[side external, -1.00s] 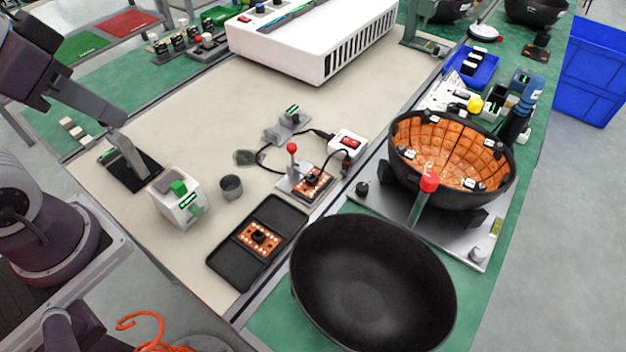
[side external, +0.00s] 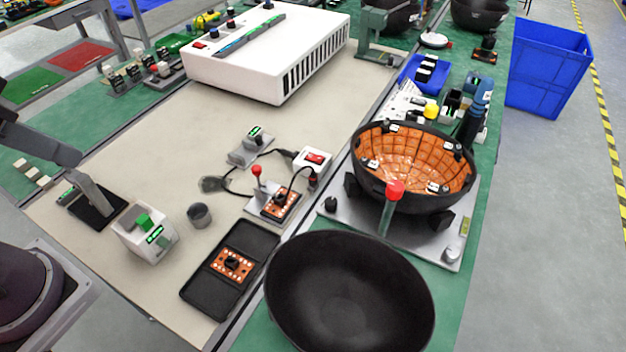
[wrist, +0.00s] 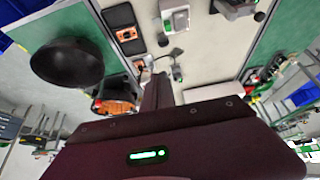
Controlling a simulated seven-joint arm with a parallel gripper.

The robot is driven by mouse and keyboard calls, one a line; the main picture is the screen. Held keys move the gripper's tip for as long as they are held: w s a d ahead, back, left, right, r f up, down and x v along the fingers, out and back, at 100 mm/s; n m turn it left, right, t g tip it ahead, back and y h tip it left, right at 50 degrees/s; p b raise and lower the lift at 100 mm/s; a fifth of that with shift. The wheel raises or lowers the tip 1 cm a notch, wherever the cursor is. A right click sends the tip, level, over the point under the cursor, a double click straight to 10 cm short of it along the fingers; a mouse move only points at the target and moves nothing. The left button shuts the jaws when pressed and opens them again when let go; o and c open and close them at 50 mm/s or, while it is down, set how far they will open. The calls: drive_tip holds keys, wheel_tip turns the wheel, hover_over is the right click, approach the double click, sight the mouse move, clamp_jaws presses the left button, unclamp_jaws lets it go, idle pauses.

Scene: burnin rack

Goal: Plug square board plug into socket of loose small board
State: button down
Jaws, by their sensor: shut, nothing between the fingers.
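A small orange board (side external: 232,263) with a black square part at its middle lies in an open black case; it also shows in the wrist view (wrist: 127,34). A second orange board (side external: 280,203) sits in a clamp fixture with a red-knobbed lever, with a black cable arching over it. The cable runs toward a white box with a red switch (side external: 313,160). I cannot clearly make out which cable end is the square plug. My gripper (wrist: 157,92) is shut and empty, high above the bench in the wrist view. Its fingertips are not clear in the side view.
A large black bowl (side external: 350,290) stands right of the case. An orange-lined black dome (side external: 415,165) is on a metal plate behind it. A small grey cup (side external: 199,215) and a white device with a green top (side external: 147,238) stand left.

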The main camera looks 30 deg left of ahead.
drive_tip(key=c, duration=2.1)
unclamp_jaws()
